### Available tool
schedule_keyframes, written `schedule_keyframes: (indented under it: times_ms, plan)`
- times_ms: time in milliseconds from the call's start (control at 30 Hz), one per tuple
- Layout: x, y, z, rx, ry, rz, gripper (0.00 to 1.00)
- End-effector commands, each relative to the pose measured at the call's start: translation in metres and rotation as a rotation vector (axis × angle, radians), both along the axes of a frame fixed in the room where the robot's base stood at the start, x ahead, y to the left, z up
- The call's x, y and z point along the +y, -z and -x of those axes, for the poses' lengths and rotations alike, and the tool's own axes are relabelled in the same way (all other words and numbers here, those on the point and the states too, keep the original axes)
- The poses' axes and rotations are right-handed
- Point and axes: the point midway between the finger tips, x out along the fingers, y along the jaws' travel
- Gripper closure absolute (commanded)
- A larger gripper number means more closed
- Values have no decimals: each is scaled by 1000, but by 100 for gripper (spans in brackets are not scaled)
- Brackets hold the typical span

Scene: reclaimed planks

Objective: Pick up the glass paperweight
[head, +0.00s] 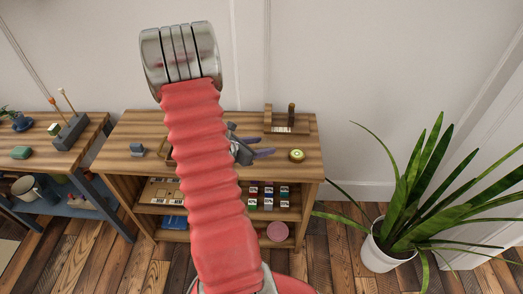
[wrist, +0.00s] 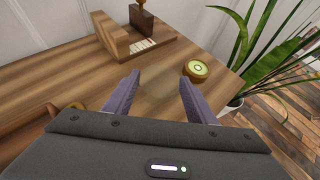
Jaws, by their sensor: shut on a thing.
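The glass paperweight (wrist: 157,88) is clear and very faint in the wrist view, between my two purple fingers; its outline is hard to make out. My gripper (wrist: 157,98) is shut on it, with a finger on each side, over the wooden top of the shelf unit. In the head view my gripper (head: 264,153) shows beside my red arm, over the right half of that top. The paperweight cannot be made out there. I cannot tell whether it touches the wood.
A round green-and-cream thing (wrist: 196,70) lies just right of my fingers, near the edge of the shelf unit (head: 308,138). A wooden stand (wrist: 128,38) is behind. A small grey-blue object (head: 137,150) sits at the left. A potted plant (head: 385,250) stands at the right.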

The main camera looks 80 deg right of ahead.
Motion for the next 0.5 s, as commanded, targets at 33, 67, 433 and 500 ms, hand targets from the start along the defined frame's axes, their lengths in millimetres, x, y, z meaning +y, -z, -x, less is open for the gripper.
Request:
schedule_keyframes:
  times_ms: [33, 67, 433, 500]
  plan:
    - [-1, -9, 0, -2, 0, 5, 78]
    - [-1, -14, 0, -2, 0, 5, 78]
    - [0, -57, 0, -1, 0, 3, 78]
    - [0, -60, 0, -1, 0, 2, 78]
